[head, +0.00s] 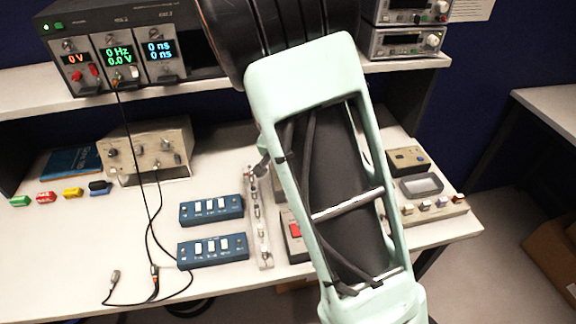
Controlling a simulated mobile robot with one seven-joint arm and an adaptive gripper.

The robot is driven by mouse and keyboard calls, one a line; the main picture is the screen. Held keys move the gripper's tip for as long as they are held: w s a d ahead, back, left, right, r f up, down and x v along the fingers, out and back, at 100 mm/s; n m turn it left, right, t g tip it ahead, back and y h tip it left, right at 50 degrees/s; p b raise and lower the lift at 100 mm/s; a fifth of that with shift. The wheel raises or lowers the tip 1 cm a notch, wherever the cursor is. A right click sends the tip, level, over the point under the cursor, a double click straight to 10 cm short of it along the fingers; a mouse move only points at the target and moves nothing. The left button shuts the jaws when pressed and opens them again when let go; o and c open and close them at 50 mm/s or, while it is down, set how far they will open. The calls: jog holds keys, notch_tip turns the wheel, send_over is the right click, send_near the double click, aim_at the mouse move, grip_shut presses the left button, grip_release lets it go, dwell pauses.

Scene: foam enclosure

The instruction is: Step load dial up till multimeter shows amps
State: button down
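My mint-green arm (285,110) fills the middle of the head view and hides part of the bench. My gripper is not clearly visible. No dial is clearly marked as the load dial; a beige box with several knobs (145,155) stands at the left of the bench. Nothing is plainly a multimeter. A dark unit with a red switch (295,229) is partly hidden behind the arm. No amps reading is visible.
A shelf instrument (118,55) shows 0 V, 0 Hz and 0 ns; its cable hangs to the bench. Two blue switch boxes, upper (211,210) and lower (212,250), lie left of my arm. Small coloured blocks (73,192) line the left. The front left bench is mostly clear.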

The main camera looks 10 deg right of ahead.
dwell(0.4)
jog(key=c, duration=1.7)
grip_release()
jog(key=v, duration=1.2)
